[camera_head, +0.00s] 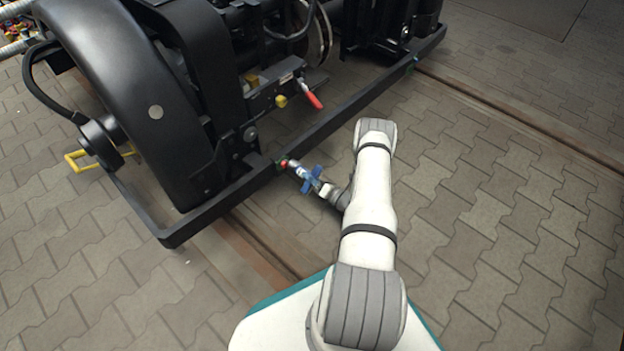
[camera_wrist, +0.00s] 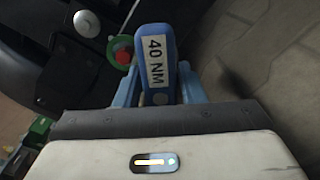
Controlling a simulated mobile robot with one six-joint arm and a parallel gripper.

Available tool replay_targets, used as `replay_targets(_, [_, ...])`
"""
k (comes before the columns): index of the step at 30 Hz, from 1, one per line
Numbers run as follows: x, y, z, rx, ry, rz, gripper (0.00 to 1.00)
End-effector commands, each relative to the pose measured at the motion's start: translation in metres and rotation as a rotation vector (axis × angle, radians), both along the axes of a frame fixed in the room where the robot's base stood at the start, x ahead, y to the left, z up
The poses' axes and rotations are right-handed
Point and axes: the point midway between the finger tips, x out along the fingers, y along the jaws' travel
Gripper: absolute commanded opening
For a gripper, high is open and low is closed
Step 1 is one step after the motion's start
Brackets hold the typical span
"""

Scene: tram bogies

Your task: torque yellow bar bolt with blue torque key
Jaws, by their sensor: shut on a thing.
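My gripper (camera_head: 312,181) is shut on the blue torque key and holds it beside the black bogie frame bar. In the wrist view the blue torque key (camera_wrist: 143,36) carries a white "40 NM" label and sits between the blue fingers of my gripper (camera_wrist: 158,88). A red and green bolt-like part (camera_wrist: 123,57) lies just left of the key there. It also shows in the head view as a red spot (camera_head: 284,163) at the frame bar, close to the key's tip. I cannot tell whether they touch. A yellow bar (camera_head: 74,162) shows at the far left, partly behind the bogie.
The black frame bar (camera_head: 350,115) runs diagonally across the head view. A red-handled lever (camera_head: 314,100) and a yellow knob (camera_head: 281,101) sit above it. A rail (camera_head: 520,125) crosses the paving. Open paving lies to the right.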

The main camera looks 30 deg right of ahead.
Motion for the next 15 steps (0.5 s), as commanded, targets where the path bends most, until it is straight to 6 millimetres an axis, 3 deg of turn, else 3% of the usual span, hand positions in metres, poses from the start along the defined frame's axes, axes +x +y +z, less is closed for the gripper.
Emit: replay_targets(15, [0.0006, -0.0008, 0.0001, 0.163, 0.056, 0.001, 0.00])
